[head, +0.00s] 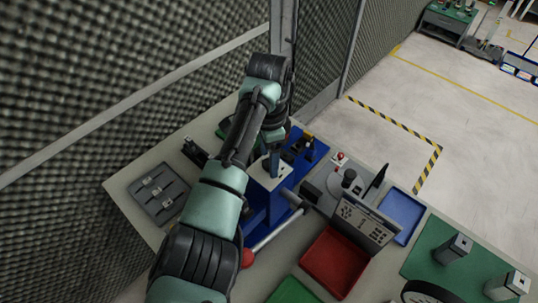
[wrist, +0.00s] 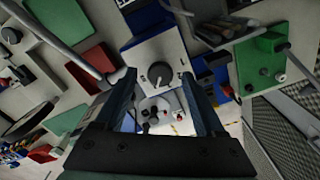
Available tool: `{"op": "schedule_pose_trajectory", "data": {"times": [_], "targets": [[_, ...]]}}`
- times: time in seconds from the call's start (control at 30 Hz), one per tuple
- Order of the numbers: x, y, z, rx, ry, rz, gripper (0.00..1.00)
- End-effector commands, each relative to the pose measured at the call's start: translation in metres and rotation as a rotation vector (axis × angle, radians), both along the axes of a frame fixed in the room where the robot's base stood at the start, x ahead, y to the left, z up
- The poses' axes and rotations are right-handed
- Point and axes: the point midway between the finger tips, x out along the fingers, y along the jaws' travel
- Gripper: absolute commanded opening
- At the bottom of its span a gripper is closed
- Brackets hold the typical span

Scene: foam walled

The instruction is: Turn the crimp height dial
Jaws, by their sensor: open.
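A dark round dial (wrist: 160,74) with a pale pointer sits on a white plate (wrist: 138,52) with marks around it, in the wrist view. In the head view the white plate (head: 283,172) is on top of a blue press (head: 256,213), and my arm and gripper hide the dial. My gripper (wrist: 157,82) is open, with one finger to each side of the dial in the wrist view. In the head view my gripper (head: 272,164) points down over the plate. I cannot tell whether the fingers touch the dial.
A long lever with a red knob (head: 247,257) reaches out from the press. A red tray (head: 331,262), a blue tray (head: 402,216) and a grey panel (head: 366,224) stand to the right. A grey tray (head: 160,192) lies left. A foam wall (head: 90,90) rises behind the bench.

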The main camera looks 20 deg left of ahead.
Motion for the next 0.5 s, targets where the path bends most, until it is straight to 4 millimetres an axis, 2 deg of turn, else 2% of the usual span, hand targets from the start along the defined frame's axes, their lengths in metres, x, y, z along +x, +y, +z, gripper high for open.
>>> {"op": "schedule_pose_trajectory", "data": {"times": [0.13, 0.37, 0.4, 0.5], "targets": [[-0.0005, 0.0001, -0.0079, 0.001, 0.001, 0.000, 0.71], [-0.0002, 0.0001, -0.0093, 0.001, -0.001, 0.000, 0.71], [-0.0002, 0.0001, -0.0092, 0.001, -0.001, 0.000, 0.70], [-0.0002, 0.0001, -0.0091, 0.001, -0.001, 0.000, 0.52]]}}
